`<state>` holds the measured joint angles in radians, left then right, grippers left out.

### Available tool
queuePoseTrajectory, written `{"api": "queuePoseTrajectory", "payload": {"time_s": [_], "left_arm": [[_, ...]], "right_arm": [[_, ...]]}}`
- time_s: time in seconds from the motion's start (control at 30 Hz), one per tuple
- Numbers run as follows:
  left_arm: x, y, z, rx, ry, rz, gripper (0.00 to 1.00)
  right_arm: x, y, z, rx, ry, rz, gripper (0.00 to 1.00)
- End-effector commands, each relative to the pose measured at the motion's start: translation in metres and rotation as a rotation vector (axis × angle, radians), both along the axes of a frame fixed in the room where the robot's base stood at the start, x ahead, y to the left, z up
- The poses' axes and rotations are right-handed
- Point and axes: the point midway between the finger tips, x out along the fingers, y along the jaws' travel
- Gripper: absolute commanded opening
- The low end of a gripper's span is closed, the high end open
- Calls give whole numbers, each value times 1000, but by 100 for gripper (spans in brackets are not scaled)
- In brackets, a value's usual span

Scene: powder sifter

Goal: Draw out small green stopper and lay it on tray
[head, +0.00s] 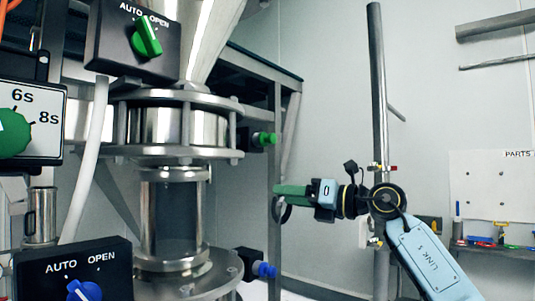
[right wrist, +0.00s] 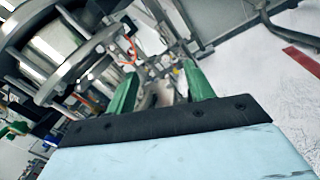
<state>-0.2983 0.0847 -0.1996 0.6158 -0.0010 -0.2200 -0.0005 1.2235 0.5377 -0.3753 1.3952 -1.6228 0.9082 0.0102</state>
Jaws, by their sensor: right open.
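A small green stopper (head: 264,138) sticks out sideways from the right of the steel sifter body, below its upper flange. My right gripper (head: 279,199) has green fingers and stands right of the sifter, lower than the stopper and apart from it. In the right wrist view its two fingers (right wrist: 161,85) are spread with nothing gripped between them. I cannot make out the stopper surely in that view. I cannot tell which surface is the tray. My left gripper is not in view.
A blue stopper (head: 265,270) sits lower on the sifter. A green switch (head: 148,38) and a blue switch (head: 82,291) are on black boxes at left. A vertical post (head: 376,90) stands behind my right arm. A shelf (head: 492,249) with small coloured parts is at right.

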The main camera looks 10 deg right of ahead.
Motion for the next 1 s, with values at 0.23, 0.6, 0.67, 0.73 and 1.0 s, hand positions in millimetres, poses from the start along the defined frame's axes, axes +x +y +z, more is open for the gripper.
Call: {"api": "queuePoseTrajectory", "payload": {"time_s": [0.23, 0.6, 0.67, 0.73, 1.0], "left_arm": [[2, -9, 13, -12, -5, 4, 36], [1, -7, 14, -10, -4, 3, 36], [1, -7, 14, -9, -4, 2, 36], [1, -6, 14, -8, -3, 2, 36], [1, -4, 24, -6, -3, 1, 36]], "right_arm": [[-45, -15, 105, -285, -216, -138, 53], [-56, -21, 125, -343, -260, -183, 53], [-56, -21, 125, -343, -260, -183, 53], [-56, -21, 125, -342, -259, -182, 53], [-41, -8, 127, -340, -257, -178, 53]]}}
